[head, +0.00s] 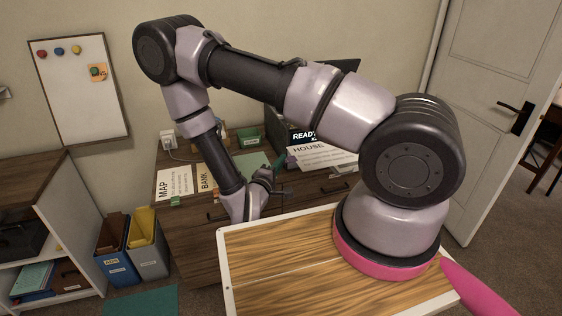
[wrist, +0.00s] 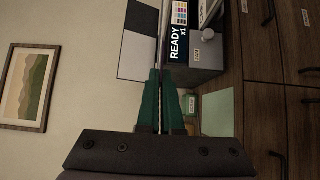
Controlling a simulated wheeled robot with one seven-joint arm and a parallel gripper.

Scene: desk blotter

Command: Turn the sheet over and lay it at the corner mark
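A white sheet printed HOUSE (head: 322,156) is in front of the printer in the head view, printed face toward the head camera and a purple patch at its left edge. My gripper (head: 280,162) is at that left edge. In the wrist view its teal fingers (wrist: 160,85) are nearly together, with a thin pale strip between them that looks like the sheet edge-on. I cannot make out the corner mark.
Sheets printed MAP (head: 175,184) and BANK (head: 204,178) lie at the desk's left. A dark printer showing READY (head: 302,136) stands at the back; it also shows in the wrist view (wrist: 192,55). A green tray (head: 249,137) is near the wall.

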